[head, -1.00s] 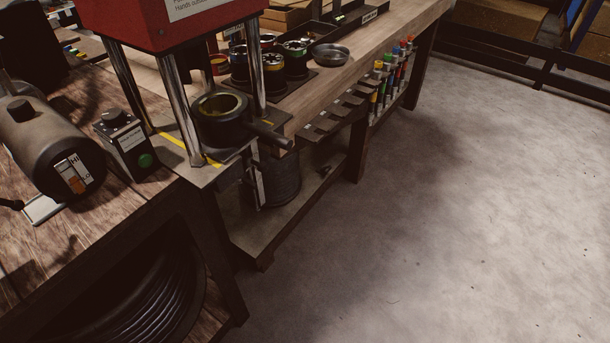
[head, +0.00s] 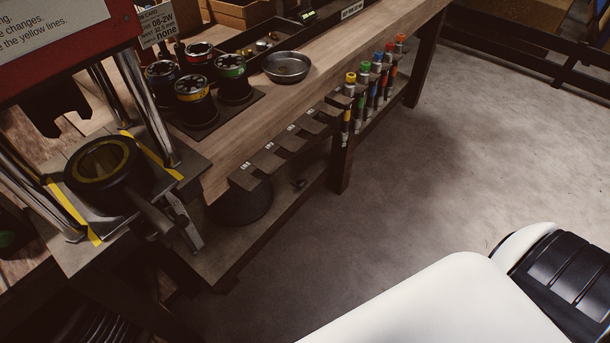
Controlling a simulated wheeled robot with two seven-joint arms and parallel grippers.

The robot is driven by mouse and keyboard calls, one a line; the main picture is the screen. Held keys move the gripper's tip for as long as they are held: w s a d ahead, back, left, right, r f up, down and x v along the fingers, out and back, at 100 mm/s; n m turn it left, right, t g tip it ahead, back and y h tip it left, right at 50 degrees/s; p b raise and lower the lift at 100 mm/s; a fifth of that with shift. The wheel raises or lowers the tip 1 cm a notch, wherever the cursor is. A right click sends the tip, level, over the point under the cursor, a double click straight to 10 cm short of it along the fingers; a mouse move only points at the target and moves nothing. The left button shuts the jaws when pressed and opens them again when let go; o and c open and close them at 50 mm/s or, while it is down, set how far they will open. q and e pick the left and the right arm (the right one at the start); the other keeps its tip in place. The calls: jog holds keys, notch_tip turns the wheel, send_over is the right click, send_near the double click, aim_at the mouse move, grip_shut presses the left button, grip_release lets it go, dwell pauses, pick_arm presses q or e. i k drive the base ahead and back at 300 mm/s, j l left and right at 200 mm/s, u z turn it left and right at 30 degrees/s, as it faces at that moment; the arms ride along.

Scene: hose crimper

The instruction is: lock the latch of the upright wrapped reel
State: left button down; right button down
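I cannot make out an upright wrapped reel or its latch in the head view. A black coil of hose (head: 92,325) shows only in part at the bottom left corner, under the press bench. Neither of my grippers is in view. A white and black part of my own body fills the lower right, with no fingers showing.
A red press (head: 60,40) with chrome posts stands at the left, with a dark ring-shaped part (head: 105,165) below it. The wooden bench (head: 330,85) holds several black cylinders with coloured bands and a metal bowl (head: 286,67). Open floor (head: 400,190) lies to the right.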

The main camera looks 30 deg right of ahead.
aim_at(301, 184)
jog(key=i+l, duration=0.1)
jog(key=l, duration=0.35)
jog(key=i+l, duration=0.15)
jog(key=l, duration=0.35)
jog(key=i+l, duration=0.1)
jog(key=l, duration=0.35)
